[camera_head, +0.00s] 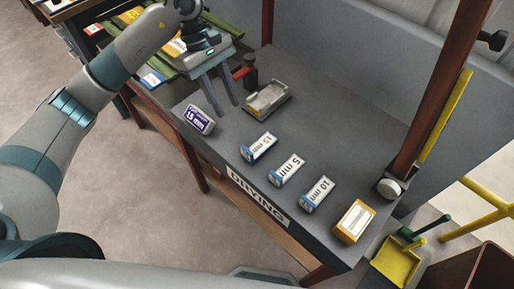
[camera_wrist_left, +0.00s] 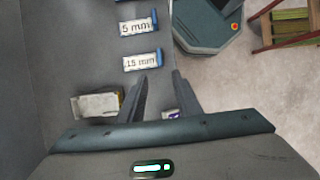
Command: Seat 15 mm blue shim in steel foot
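The 15 mm blue shim (camera_head: 258,147) lies on the grey bench, a blue block with a white "15 mm" label; it also shows in the left wrist view (camera_wrist_left: 141,62). The steel foot (camera_head: 268,99), an open tray-like metal piece, sits farther back on the bench; in the left wrist view (camera_wrist_left: 97,104) it is left of the fingers. My left gripper (camera_head: 229,110) is open and empty, its fingers pointing down between the foot and a purple-and-white labelled block (camera_head: 199,119). In the left wrist view the fingertips (camera_wrist_left: 160,75) are apart, beside the 15 mm shim. My right gripper is not in view.
The 5 mm shim (camera_head: 287,170) and 10 mm shim (camera_head: 318,194) lie along the front edge. A yellow box (camera_head: 354,221) stands at the near right corner. A red-brown post (camera_head: 432,95) rises at the right. The bench between foot and post is clear.

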